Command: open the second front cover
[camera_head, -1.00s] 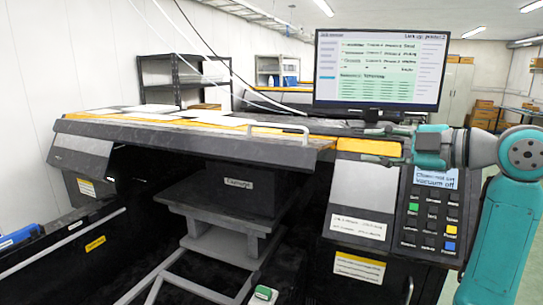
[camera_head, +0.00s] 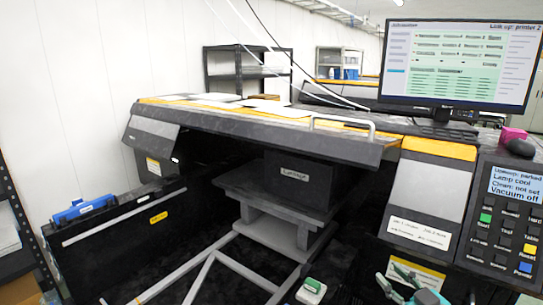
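The near printer's long dark front cover (camera_head: 250,125) runs across the middle of the head view, with a pale bar handle (camera_head: 341,124) near its right end. Below it the dark interior is exposed, with a grey carriage block (camera_head: 296,182) inside. A second similar machine (camera_head: 335,98) stands behind, mostly hidden; I cannot tell which cover is the second one. My gripper (camera_head: 397,277) is at the bottom edge, partly cut off, low in front of the printer and well below the handle. Its teal fingers look apart, with nothing seen between them.
The control panel (camera_head: 505,218) with buttons and a screen is at the right. A monitor (camera_head: 459,65) stands above it. A blue item (camera_head: 83,210) lies on the printer's left edge. A dark shelf (camera_head: 20,240) stands at far left.

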